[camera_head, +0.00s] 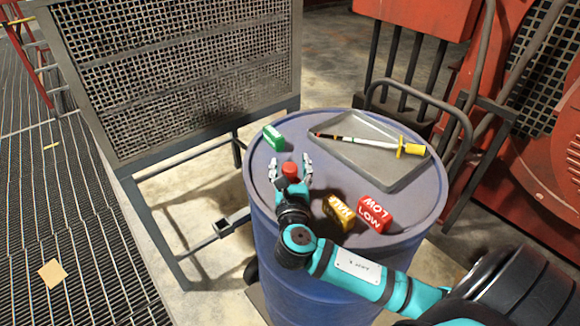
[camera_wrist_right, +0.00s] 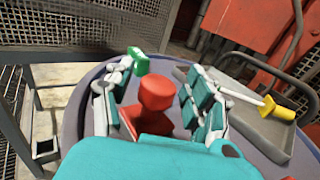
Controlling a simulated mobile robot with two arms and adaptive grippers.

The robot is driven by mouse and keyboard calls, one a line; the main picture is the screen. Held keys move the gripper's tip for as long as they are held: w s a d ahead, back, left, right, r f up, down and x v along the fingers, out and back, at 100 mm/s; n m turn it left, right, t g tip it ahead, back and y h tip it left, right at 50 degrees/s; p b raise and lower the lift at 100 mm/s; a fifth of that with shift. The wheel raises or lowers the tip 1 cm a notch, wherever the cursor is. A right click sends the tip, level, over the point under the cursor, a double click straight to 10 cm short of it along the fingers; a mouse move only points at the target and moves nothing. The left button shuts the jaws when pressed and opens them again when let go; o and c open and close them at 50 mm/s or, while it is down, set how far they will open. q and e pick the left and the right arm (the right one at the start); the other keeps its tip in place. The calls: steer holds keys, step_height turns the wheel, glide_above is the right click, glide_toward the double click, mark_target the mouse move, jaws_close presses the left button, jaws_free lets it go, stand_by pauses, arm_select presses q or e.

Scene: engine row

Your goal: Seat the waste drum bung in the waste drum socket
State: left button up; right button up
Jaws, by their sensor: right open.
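The red bung (camera_head: 290,170) is near the left side of the blue waste drum's top (camera_head: 250,190). In the right wrist view the bung (camera_wrist_right: 157,95) shows a rounded red knob above a wider red part. My right gripper (camera_head: 290,173) is open, with one finger on each side of the bung. In the right wrist view the gripper (camera_wrist_right: 160,100) shows gaps between the fingers and the knob. The bung's underside is hidden, so I cannot tell whether it sits in a socket. I cannot make out the waste drum socket. My left gripper is not in view.
On the drum top are a green block (camera_head: 273,137), a yellow block (camera_head: 338,212), a red block marked LOW (camera_head: 374,213) and a grey tray (camera_head: 372,170) holding a yellow-handled tool (camera_head: 411,149). A mesh guard (camera_head: 180,80) stands behind left; red machinery (camera_head: 550,140) stands right.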

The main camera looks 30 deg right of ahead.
steer(key=v, duration=1.2)
stand_by(0.5)
